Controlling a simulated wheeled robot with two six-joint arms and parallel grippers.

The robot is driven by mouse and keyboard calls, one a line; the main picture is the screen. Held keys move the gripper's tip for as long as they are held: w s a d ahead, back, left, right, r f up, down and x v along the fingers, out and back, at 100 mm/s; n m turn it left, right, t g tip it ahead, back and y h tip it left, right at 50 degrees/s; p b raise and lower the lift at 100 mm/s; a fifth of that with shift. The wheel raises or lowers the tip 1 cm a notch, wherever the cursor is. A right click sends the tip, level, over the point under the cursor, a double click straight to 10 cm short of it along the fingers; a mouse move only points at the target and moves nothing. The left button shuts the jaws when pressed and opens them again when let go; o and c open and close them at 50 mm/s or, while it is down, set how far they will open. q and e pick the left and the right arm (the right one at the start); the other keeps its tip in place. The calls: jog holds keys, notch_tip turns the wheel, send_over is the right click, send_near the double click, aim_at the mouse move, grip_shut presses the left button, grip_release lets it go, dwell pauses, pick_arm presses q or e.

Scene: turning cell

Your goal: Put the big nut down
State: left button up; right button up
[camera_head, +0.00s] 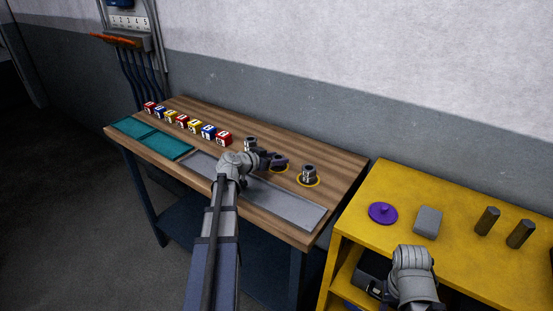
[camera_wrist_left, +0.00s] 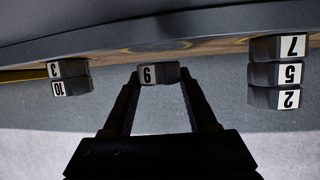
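My left gripper (camera_head: 278,160) is over the wooden bench, at the middle one of the ring-marked places. In the left wrist view, which is upside down, its fingers (camera_wrist_left: 160,76) are on both sides of a dark nut (camera_wrist_left: 158,73) labelled 6 or 9. The nut is at the yellow ring (camera_head: 279,169); I cannot tell whether it touches the bench. A stack of nuts (camera_head: 308,173) stands in the right-hand ring, and another (camera_head: 250,144) stands farther left. The wrist view shows a stack with 3 and 10 (camera_wrist_left: 69,77) and one with 7, 5 and 2 (camera_wrist_left: 277,72). My right gripper's fingers cannot be made out.
The bench (camera_head: 340,168) carries a row of coloured number blocks (camera_head: 183,121), teal mats (camera_head: 165,146) and a long grey plate (camera_head: 290,208). A yellow table (camera_head: 463,250) at right holds a purple lidded disc (camera_head: 383,212), a grey block (camera_head: 428,222) and two dark posts (camera_head: 487,221).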

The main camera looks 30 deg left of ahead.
pick_arm(q)
jog(key=o, duration=0.4)
jog(key=shift+o, duration=0.2)
jog(key=shift+r+p, duration=0.25)
jog(key=shift+p, duration=0.05)
jog(key=shift+r+p, duration=0.45)
jog(key=p+v, duration=0.4)
jog(key=v, duration=0.7)
jog(key=shift+s+a+r, duration=0.1)
jog(key=shift+s+r, duration=0.1)
jog(key=shift+s, duration=0.25)
